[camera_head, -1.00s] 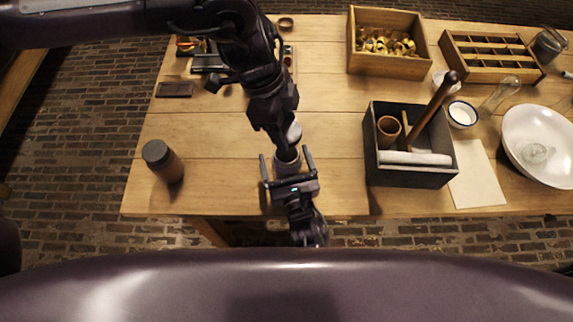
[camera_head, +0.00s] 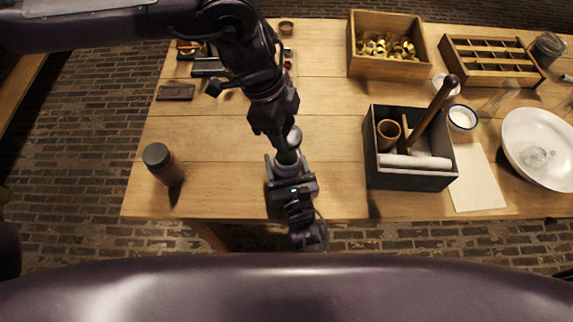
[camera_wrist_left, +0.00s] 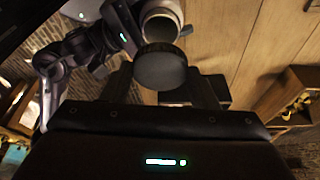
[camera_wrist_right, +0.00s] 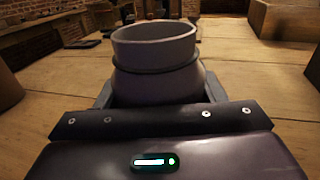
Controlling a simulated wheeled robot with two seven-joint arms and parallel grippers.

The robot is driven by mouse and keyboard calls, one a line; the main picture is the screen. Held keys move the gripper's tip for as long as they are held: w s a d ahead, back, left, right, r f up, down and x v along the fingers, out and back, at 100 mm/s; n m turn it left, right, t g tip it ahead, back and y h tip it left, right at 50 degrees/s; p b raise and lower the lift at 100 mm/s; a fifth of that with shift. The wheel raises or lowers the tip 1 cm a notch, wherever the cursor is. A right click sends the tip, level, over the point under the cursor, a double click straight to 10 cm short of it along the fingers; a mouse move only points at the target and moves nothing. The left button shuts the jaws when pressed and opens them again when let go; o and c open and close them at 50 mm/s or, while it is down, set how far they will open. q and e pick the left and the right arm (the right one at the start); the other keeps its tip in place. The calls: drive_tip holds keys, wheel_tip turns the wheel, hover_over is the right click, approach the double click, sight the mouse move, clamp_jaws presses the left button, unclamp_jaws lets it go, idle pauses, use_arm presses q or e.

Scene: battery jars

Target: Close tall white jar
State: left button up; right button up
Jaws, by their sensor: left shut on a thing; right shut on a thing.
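The tall white jar (camera_head: 288,170) looks grey-white in the shade and stands upright near the front table edge. Its mouth is open and empty-looking in the right wrist view (camera_wrist_right: 155,48). My right gripper (camera_head: 287,162) is shut on the jar's body, a finger on each side. My left gripper (camera_head: 284,143) is shut on a round grey lid (camera_wrist_left: 160,68), seen in the left wrist view. The lid is apart from the jar mouth (camera_wrist_left: 160,22). In the head view the left gripper partly hides the lid and jar.
A brown jar with a dark lid (camera_head: 163,165) stands at left. A black caddy (camera_head: 415,178) with a brush handle and cup stands to the right. Wooden boxes (camera_head: 388,68) are at the back. The table between is clear.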

use_arm(q)
hover_over(284, 167)
drive_tip(key=w, duration=0.3)
drive_tip(key=shift+s+f, duration=0.15)
drive_tip(key=shift+f, duration=2.25)
drive_tip(key=shift+f, duration=0.9)
drive_tip(key=shift+f, duration=0.5)
